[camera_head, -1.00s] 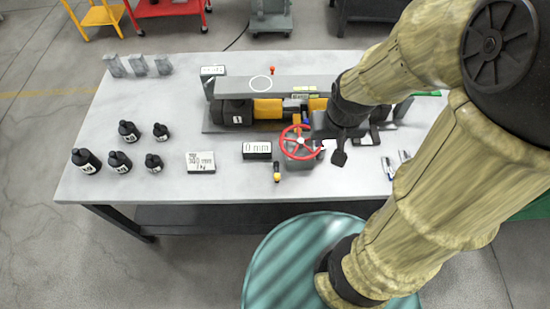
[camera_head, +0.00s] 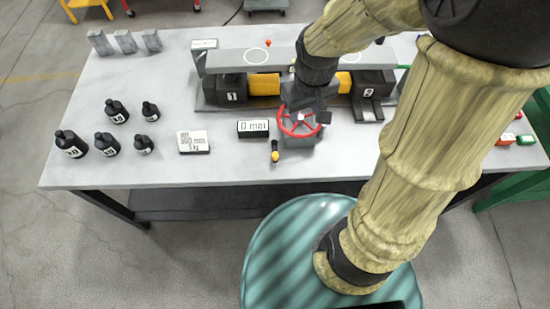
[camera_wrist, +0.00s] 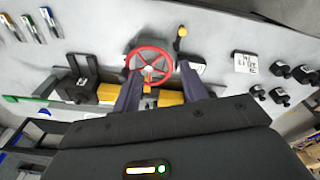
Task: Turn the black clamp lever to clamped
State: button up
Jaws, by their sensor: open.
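My gripper (camera_head: 306,108) is over the red handwheel (camera_head: 284,128) at the front of the jack assembly. In the wrist view its two fingers (camera_wrist: 160,72) are apart, with the red handwheel (camera_wrist: 149,52) showing between and beyond their tips. Nothing is held. A short dark lever with a yellow end (camera_head: 275,153) stands left of the wheel, and its yellow knob also shows in the wrist view (camera_wrist: 181,32). I cannot tell whether this is the black clamp lever; no other clamp lever shows clearly, and my gripper hides part of the assembly.
A display reading 0 mm (camera_head: 253,128) and a label block (camera_head: 193,142) stand left of the wheel. Several black weights (camera_head: 106,145) are at the left. Jack 1 (camera_head: 226,88) and jack 2 (camera_head: 373,84) support a grey beam (camera_head: 232,61). The front table edge is clear.

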aim_at(275, 154)
jog(key=w+a+f+n+g+b, duration=0.1)
jog(key=w+a+f+n+b, duration=0.1)
jog(key=a+f+n+b, duration=0.2)
notch_tip(275, 154, down, 3)
jog(key=a+b, duration=0.2)
jog(key=shift+w+a+n, duration=0.3)
jog(key=shift+w+a, duration=0.1)
notch_tip(275, 154, down, 17)
jog(key=b, duration=0.3)
jog(key=shift+f, duration=0.2)
grip_shut()
